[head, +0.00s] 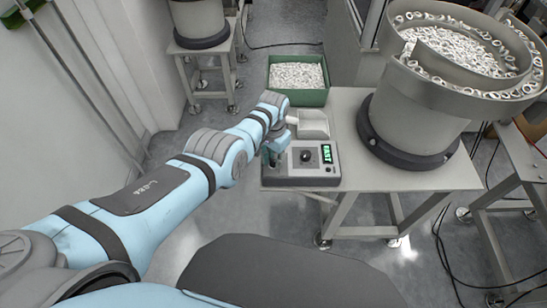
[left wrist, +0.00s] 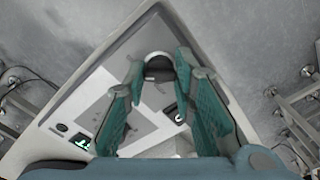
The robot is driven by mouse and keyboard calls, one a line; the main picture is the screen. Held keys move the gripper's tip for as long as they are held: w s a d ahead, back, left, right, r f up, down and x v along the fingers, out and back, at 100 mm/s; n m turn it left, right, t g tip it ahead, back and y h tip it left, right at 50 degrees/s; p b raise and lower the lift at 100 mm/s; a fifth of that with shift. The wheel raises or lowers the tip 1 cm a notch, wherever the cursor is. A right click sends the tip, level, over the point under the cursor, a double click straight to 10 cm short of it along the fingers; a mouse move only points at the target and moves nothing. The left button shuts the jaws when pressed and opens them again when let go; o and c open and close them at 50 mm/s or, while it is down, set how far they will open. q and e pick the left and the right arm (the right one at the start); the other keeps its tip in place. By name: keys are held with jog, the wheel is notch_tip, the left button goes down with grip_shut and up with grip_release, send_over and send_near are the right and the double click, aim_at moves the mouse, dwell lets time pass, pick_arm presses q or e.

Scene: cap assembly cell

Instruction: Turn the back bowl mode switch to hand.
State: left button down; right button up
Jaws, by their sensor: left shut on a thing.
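The grey control box (head: 290,181) sits at the near left corner of the table, with a green lit display (head: 327,153) and a black knob (head: 306,156). My left gripper (head: 270,157) is over the left part of the box. In the left wrist view, its teal fingers (left wrist: 162,72) are shut around a small dark knob (left wrist: 158,66), which I take for the mode switch. Which way the switch points cannot be told, as the fingers hide much of it. The display also shows in the left wrist view (left wrist: 82,141). My right gripper is not in view.
A large bowl feeder (head: 415,120) full of white caps stands on the table (head: 352,172), right of the box. A pale scoop (head: 312,124) lies behind the box. A green crate (head: 312,97) of white parts is farther back. Another bowl's base (head: 200,25) stands at the back left.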

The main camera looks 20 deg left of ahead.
aim_at(273, 160)
pick_arm(q)
jog(key=shift+m, duration=0.5)
jog(key=c, duration=1.3)
grip_release()
jog(key=shift+r, duration=0.15)
notch_tip(273, 160, up, 12)
jog(key=shift+f, duration=0.1)
